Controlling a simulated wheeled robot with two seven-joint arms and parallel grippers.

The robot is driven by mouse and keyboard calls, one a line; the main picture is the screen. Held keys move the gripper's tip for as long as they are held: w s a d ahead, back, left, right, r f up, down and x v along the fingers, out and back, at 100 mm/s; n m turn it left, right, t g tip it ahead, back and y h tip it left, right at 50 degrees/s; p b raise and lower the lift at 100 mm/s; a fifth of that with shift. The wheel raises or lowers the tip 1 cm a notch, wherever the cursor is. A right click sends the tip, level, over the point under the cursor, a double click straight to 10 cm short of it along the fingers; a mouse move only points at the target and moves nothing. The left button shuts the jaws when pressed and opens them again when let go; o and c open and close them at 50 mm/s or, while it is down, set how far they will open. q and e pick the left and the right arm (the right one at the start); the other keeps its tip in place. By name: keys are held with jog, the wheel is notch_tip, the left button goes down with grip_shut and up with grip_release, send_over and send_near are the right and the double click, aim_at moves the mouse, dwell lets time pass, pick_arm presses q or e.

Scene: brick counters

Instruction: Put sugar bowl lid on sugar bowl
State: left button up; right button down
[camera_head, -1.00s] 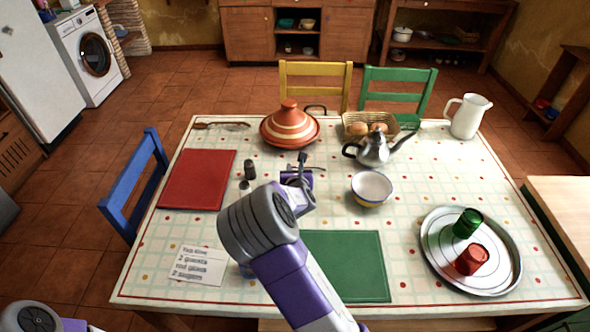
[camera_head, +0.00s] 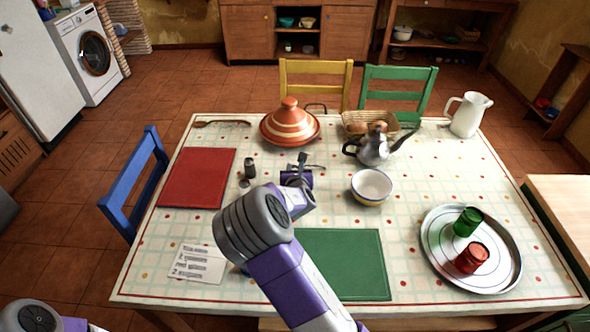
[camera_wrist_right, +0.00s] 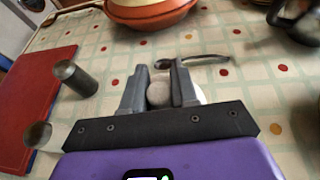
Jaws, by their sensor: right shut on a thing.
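My right gripper (camera_head: 301,160) is over the middle of the table, and its arm hides part of the table. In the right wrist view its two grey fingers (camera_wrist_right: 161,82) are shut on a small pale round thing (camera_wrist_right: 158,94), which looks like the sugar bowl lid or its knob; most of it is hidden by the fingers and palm. A bit of something blue (camera_head: 244,269) shows beside my arm, mostly hidden. My left gripper is out of view.
A spoon (camera_wrist_right: 206,58) lies just beyond the fingers. Two small shakers (camera_wrist_right: 76,78) stand to the left. A tagine (camera_head: 290,128), teapot (camera_head: 373,149) and bread basket (camera_head: 349,120) stand behind. A tray (camera_head: 436,262) with two glasses is at right. The green mat (camera_head: 352,265) is clear.

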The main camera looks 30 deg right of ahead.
jog(key=c, duration=0.8)
grip_release()
jog(key=p+v, duration=0.2)
jog(key=v, duration=0.5)
jog(key=shift+s+a+r, duration=0.15)
jog(key=shift+s, duration=0.1)
jog(key=shift+r+p, duration=0.1)
jog(key=shift+p, duration=0.2)
